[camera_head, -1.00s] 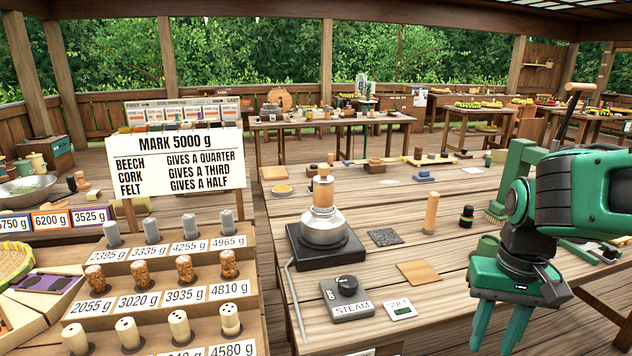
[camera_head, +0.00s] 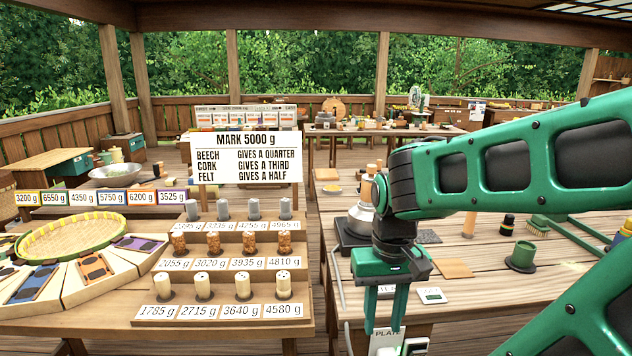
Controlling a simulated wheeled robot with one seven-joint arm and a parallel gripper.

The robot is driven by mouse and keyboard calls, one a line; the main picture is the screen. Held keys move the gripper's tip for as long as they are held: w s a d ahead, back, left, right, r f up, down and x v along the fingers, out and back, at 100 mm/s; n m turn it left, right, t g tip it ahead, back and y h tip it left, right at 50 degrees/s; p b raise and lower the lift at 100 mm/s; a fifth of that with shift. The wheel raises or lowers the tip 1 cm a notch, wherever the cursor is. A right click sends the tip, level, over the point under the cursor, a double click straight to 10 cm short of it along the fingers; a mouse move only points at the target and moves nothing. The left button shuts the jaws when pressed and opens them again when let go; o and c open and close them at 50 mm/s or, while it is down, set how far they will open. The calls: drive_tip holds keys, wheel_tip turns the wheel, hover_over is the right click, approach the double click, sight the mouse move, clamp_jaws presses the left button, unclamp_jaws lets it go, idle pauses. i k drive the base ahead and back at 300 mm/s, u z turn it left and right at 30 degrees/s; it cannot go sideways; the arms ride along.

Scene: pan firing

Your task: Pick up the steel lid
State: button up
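A domed steel piece (camera_head: 361,213) sits on a black square base (camera_head: 343,236) at the near left of the wooden table, with a wooden upright part (camera_head: 367,188) on top. It looks like the steel lid, but my arm hides its right side, and I cannot tell where lid and vessel meet. My gripper (camera_head: 384,318) points down in front of the table's near left corner, nearer the camera than the steel piece. Its two green fingers are apart with nothing visible held between them.
The table carries a tan square (camera_head: 454,268), a small white display (camera_head: 432,295), a green cup (camera_head: 522,257), a wooden cylinder (camera_head: 469,224) and a dark weight (camera_head: 507,226). A stepped rack (camera_head: 225,312) of labelled weights and a woven basket (camera_head: 75,238) stand left. My arm covers much of the right.

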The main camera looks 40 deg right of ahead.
sight(370, 175)
drive_tip(key=u, duration=1.4)
drive_tip(key=k, duration=1.35)
drive_tip(key=z, duration=2.15)
drive_tip(key=i, duration=1)
